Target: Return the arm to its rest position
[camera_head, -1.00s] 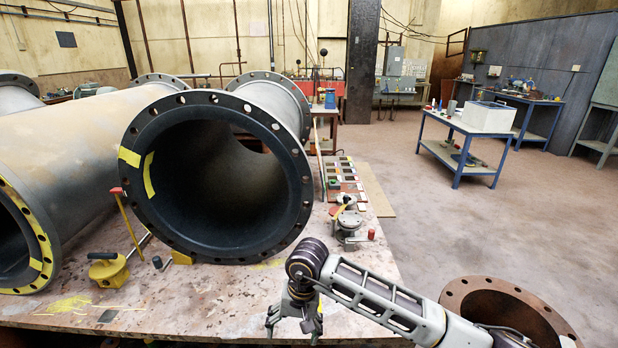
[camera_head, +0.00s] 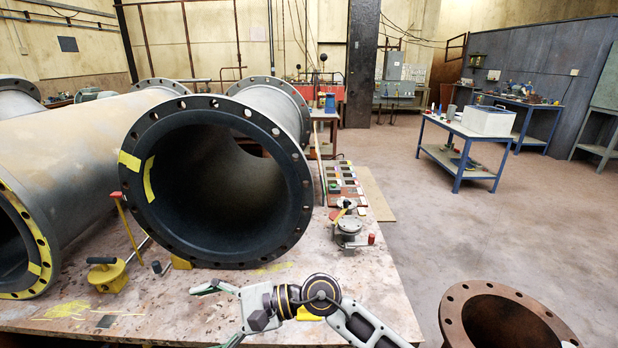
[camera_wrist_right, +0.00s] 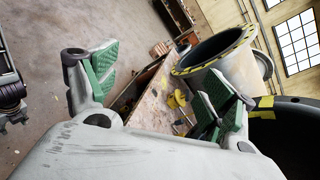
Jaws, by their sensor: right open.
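My right arm comes into the head view from the bottom right. Its gripper (camera_head: 216,314) points left over the front of the workbench, with its fingers spread and nothing between them. The right wrist view shows the same gripper (camera_wrist_right: 160,85) with its green-padded fingers wide apart and empty. My left gripper does not show in the head view. A dark joint with small fingers at the left edge of the right wrist view looks like part of my other arm (camera_wrist_right: 12,100), too cut off to judge its jaws.
A yellow piece (camera_head: 308,314) lies close behind my wrist. A rusty flange (camera_head: 455,315) stands at the lower right.

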